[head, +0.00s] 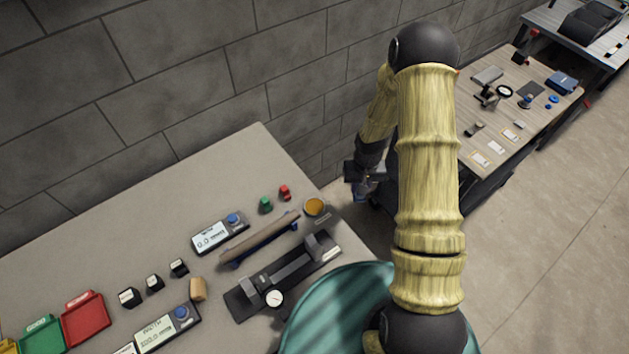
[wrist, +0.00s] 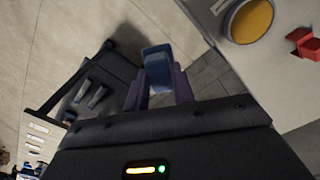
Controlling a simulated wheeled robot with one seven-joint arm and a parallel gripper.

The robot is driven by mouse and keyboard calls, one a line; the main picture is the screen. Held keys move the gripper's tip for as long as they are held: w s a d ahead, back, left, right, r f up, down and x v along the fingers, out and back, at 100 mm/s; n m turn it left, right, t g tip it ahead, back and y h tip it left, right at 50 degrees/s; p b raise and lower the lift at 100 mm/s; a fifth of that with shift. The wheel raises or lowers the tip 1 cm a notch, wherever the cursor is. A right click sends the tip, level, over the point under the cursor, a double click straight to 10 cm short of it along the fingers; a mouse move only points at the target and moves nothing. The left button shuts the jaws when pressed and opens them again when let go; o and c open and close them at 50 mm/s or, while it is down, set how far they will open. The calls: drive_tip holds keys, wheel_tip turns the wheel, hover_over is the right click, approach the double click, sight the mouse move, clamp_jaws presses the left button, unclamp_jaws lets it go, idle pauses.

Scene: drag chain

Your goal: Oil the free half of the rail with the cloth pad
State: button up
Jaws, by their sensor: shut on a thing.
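My gripper (head: 366,186) is off the right edge of the grey table, in the air between the two tables. In the wrist view its purple fingers (wrist: 158,88) are shut on a small blue block-like piece (wrist: 157,62), which seems to be the cloth pad. A round dish with amber liquid (head: 315,206) sits near the table's right corner, and shows in the wrist view (wrist: 250,18). The rail (head: 290,269) appears to be the grey bar on a dark base, with a dial gauge (head: 274,298) by it. The pad touches neither.
A long brown piece on blue supports (head: 260,240) lies behind the rail. Red (head: 285,192) and green (head: 265,204) knobs stand near the dish. Displays, small blocks and coloured trays (head: 87,318) fill the left. A second table (head: 480,150) stands at the right.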

drive_tip(key=shift+w+a, duration=0.1)
drive_tip(key=shift+a, duration=0.2)
drive_tip(key=s+a+r+m+b, duration=0.1)
drive_tip(key=a+r+b, duration=0.1)
drive_tip(key=a, duration=0.4)
drive_tip(key=s+a+r+m+b, duration=0.1)
drive_tip(key=a+r+b, duration=0.1)
drive_tip(key=a, duration=0.5)
drive_tip(key=shift+r+b, duration=0.3)
drive_tip(key=shift+b, duration=0.25)
drive_tip(key=shift+s, duration=0.1)
drive_tip(key=shift+f+b, duration=2.2)
drive_tip(key=shift+f, duration=0.85)
drive_tip(key=shift+f+b, duration=0.35)
drive_tip(key=shift+f, duration=0.2)
